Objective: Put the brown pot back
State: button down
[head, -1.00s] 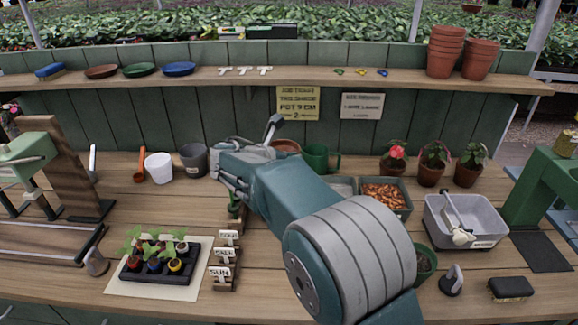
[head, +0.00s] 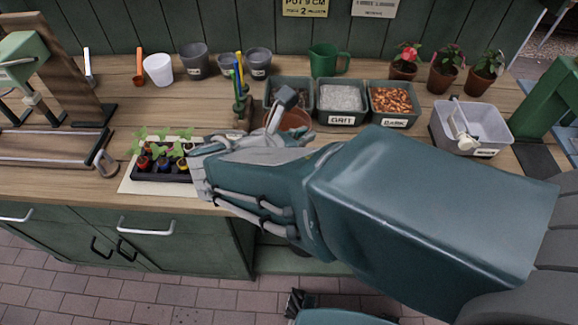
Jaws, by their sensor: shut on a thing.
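The brown pot (head: 294,120) is a terracotta pot, partly hidden behind my gripper (head: 280,115). The exact grip and the pot's underside are hidden by my wrist and arm. I cannot tell how high the pot is above the bench.
A seedling tray (head: 160,170) lies to the left of my wrist. Grit (head: 340,117) and bark (head: 393,120) trays stand behind my arm. A green jug (head: 325,62), grey pots (head: 195,62), a grey tub (head: 478,148) and potted flowers (head: 445,72) stand around the bench (head: 120,100).

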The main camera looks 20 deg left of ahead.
jog(key=s+d+f, duration=0.2)
jog(key=s+d, duration=0.4)
jog(key=d, duration=0.1)
jog(key=shift+w+a+f, duration=1.3)
jog(key=shift+w+f, duration=0.55)
jog(key=shift+f, duration=0.35)
jog(key=shift+w+a+f, duration=1.35)
jog(key=shift+w+f, duration=0.55)
jog(key=shift+f, duration=0.25)
jog(key=shift+w+a+f, duration=1.3)
jog(key=shift+w+f, duration=0.55)
jog(key=shift+f, duration=0.35)
jog(key=c, duration=0.8)
grip_release()
